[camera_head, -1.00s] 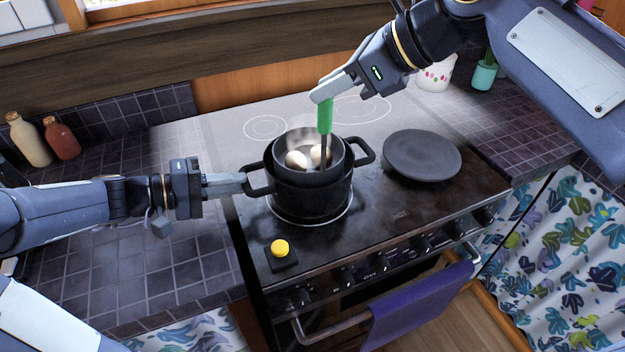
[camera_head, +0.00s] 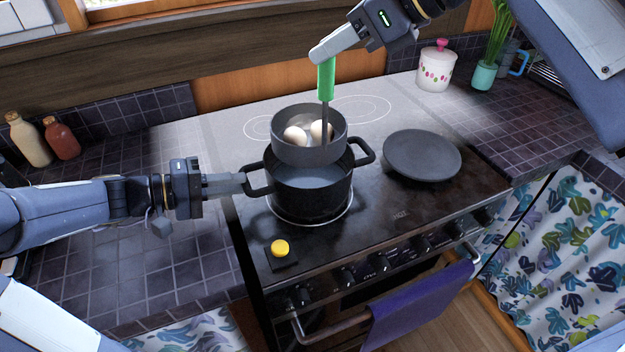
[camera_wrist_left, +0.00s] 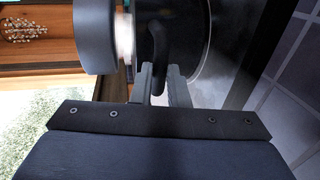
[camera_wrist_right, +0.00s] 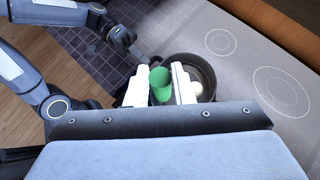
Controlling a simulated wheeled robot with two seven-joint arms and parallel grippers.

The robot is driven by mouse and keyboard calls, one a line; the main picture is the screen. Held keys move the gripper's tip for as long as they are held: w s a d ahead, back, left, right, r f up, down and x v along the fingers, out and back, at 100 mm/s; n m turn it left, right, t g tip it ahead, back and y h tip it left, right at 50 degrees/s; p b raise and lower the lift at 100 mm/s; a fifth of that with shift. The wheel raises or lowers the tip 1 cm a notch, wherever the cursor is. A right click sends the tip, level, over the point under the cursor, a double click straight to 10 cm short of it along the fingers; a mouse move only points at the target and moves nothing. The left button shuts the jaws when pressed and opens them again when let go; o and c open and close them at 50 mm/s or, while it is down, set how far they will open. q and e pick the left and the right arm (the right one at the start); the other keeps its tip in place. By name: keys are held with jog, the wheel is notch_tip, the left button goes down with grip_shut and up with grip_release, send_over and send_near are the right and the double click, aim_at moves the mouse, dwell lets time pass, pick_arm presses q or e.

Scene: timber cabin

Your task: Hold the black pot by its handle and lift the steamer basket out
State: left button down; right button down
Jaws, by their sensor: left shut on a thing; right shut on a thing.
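The black pot (camera_head: 311,200) stands on the front hob ring, with water visible inside. My left gripper (camera_head: 241,184) is shut on the pot's left handle (camera_head: 258,180); the left wrist view shows the handle (camera_wrist_left: 158,60) between its fingers. The grey steamer basket (camera_head: 306,154) holds white eggs (camera_head: 296,135) and hangs above the pot, its lower edge just over the pot's rim. My right gripper (camera_head: 327,60) is shut on the basket's green handle (camera_head: 326,80). The right wrist view shows the green handle (camera_wrist_right: 160,84) between the fingers.
A dark round plate (camera_head: 422,155) lies on the hob right of the pot. A yellow button (camera_head: 280,248) sits at the front left. A white canister (camera_head: 436,66) and a teal plant pot (camera_head: 483,75) stand at the back right. Two bottles (camera_head: 30,140) stand far left.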

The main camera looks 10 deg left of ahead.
pick_arm(q)
jog(key=c, duration=1.3)
grip_release()
jog(key=v, duration=1.2)
jog(key=shift+a, duration=0.1)
jog(key=shift+f, duration=0.1)
